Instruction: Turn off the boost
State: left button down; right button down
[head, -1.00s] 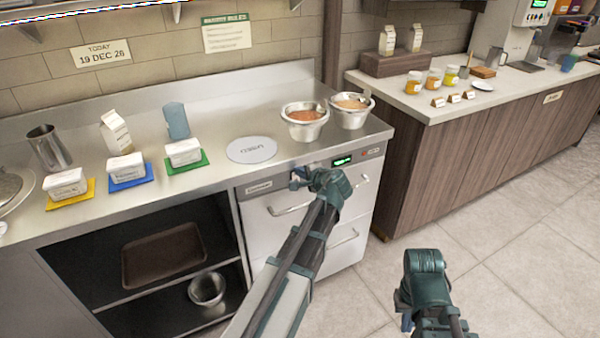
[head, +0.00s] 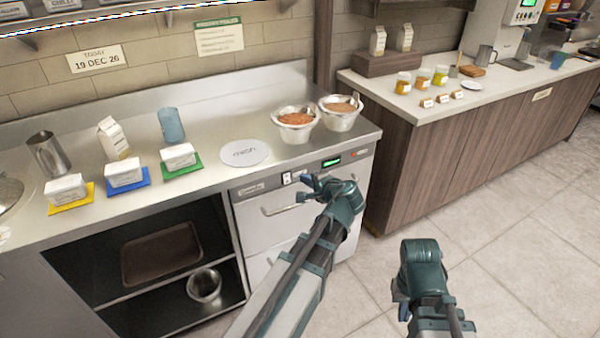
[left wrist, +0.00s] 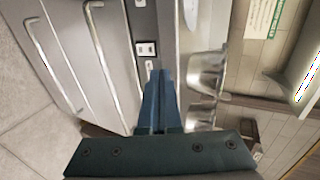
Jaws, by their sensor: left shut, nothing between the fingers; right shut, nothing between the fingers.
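The steel under-counter appliance (head: 252,218) has a front control panel with a green-lit display (head: 331,162). Left of the display are small white switches (head: 293,177); their labels are too small to read, so I cannot tell which is the boost.
Two steel bowls of sauce (head: 296,124) and a white round mat (head: 244,152) stand on the counter above the panel. Bar handles (head: 283,208) stick out below the panel.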

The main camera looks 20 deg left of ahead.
pick_arm(q)
jog(key=shift+r+p+v, duration=0.25)
jog(key=shift+p+v, duration=0.15)
jog(key=shift+v, duration=0.7)
jog(key=shift+a, duration=0.1)
jog(key=s+d+f+n+g+h+p, duration=0.1)
jog(key=s+d+f+g+h+p, duration=0.1)
jog(key=s+d, duration=0.8)
jog(key=s+d+f+n+g+h+p, duration=0.2)
jog(key=s+d+g+h+p, duration=0.3)
jog(key=s+d, duration=0.6)
jog(key=shift+d+f+n+g+h, duration=0.3)
jog(key=shift+d+f+g+h, duration=0.3)
jog(key=shift+h, duration=0.5)
